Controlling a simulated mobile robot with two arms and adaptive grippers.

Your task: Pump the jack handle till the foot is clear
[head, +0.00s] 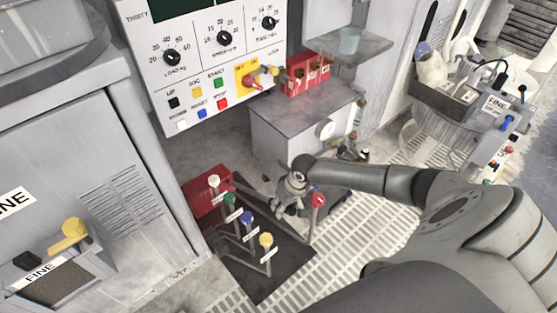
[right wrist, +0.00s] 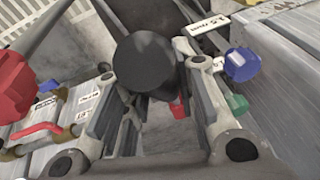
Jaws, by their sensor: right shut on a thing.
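My right gripper (head: 284,204) reaches in from the right, down among the upright levers. In the right wrist view its fingers are shut on a handle with a round black knob (right wrist: 145,62), which I take for the jack handle. In the head view the gripper hides this handle. A red part (right wrist: 177,110) shows below, between the fingers. I cannot make out the foot or whether it touches the floor. My left gripper is not in view.
Levers with white (head: 214,181), green (head: 229,198), blue (head: 246,217), yellow (head: 266,240) and red (head: 318,200) knobs stand close around the gripper. A red block (head: 199,201) is beside them. A control panel (head: 205,50) and grey cabinet (head: 90,190) stand behind and left. Floor grating (head: 350,226) is at right.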

